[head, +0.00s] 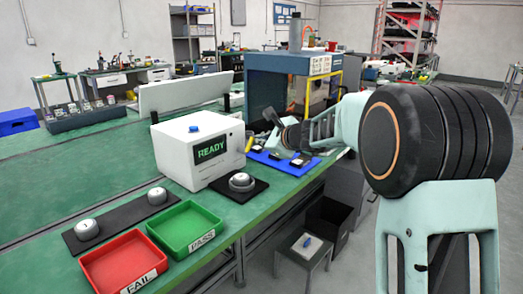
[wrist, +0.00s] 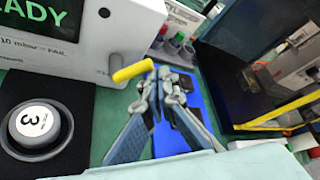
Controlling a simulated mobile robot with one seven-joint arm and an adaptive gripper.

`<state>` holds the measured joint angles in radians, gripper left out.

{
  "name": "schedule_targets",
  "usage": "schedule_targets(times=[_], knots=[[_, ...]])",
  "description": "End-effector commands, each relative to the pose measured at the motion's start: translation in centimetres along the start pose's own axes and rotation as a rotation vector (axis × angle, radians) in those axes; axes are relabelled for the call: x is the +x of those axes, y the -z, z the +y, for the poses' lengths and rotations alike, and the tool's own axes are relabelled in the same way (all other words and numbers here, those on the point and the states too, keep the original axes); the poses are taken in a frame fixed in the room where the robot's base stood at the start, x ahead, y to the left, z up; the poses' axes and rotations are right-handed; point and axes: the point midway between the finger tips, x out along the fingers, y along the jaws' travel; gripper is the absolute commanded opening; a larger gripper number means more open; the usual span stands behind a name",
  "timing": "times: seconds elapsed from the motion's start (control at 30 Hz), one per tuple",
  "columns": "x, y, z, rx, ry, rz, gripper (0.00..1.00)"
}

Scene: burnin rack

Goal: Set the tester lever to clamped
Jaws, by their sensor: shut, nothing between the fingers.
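The white tester (head: 205,150) stands on the green bench with its screen reading READY. The tester lever has a yellow handle (wrist: 133,70) that sticks out from that side, roughly level in the wrist view. In the head view the lever (head: 249,143) is a small yellow piece at the tester's right side. My gripper (wrist: 160,82) is shut and empty, with its fingertips right beside the handle's outer end. I cannot tell whether they touch. In the head view my gripper (head: 276,122) is right of the tester.
A round unit marked 3 (wrist: 38,125) sits on a black pad in front of the tester. A blue mat (head: 270,158) with dark parts lies under my gripper. A blue-framed cabinet (head: 285,75) stands behind. Red (head: 122,266) and green (head: 185,228) trays are at front left.

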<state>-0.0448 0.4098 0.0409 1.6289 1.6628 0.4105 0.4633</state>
Motion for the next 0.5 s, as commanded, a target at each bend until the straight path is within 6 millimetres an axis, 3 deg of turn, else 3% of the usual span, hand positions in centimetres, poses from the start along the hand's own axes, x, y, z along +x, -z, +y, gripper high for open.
schedule_targets(times=[0.5], knots=[[-0.9, -1.9, 0.2, -0.001, -0.001, -0.004, 0.00]])
